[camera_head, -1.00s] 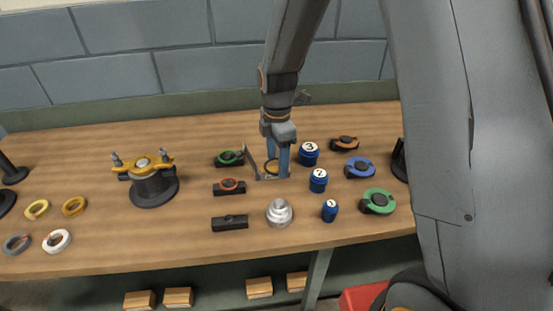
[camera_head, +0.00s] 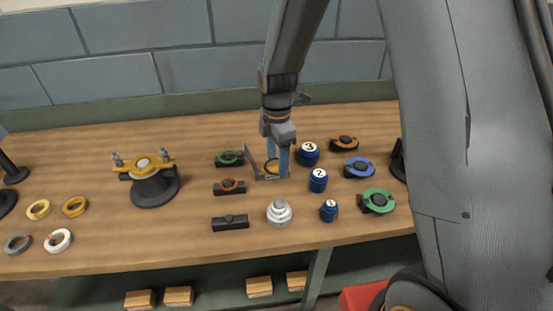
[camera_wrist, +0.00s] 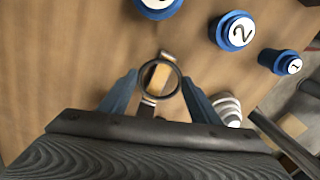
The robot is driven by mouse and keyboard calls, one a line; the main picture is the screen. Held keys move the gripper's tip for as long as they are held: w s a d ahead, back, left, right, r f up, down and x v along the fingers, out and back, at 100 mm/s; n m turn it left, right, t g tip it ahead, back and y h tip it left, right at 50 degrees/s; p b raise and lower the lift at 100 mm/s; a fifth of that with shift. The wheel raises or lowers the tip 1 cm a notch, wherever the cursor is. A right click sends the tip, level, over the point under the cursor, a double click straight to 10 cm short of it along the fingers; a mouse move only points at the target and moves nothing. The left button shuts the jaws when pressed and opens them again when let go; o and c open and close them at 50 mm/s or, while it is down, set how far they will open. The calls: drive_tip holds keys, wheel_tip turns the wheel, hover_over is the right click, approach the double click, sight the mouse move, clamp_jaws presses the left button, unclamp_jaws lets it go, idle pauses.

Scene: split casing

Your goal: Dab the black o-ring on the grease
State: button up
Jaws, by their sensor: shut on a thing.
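The black o-ring (camera_wrist: 178,72) is a thin dark ring held between the fingertips of my gripper (camera_wrist: 158,74), which is shut on its sides. An amber-yellow patch (camera_wrist: 159,77), likely the grease, shows through the ring in the wrist view. I cannot tell whether the ring touches it. In the head view my gripper (camera_head: 278,172) points down near mid-table, with the amber patch (camera_head: 271,167) behind its fingers. A grey angled bracket (camera_head: 251,160) stands just left of the fingers. The o-ring is too small to make out in the head view.
Blue numbered pots 3 (camera_head: 309,153), 2 (camera_head: 318,180) and 1 (camera_head: 329,210) stand close on the right. A silver stepped part (camera_head: 279,211) stands in front. Black blocks, one bare (camera_head: 230,223), lie left. A casing with a yellow clamp (camera_head: 152,180) stands farther left.

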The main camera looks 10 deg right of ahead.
idle(0.4)
drive_tip(key=o, duration=1.2)
drive_tip(key=shift+r, duration=0.15)
drive_tip(key=shift+r+p, duration=2.55)
drive_tip(key=shift+r, duration=0.85)
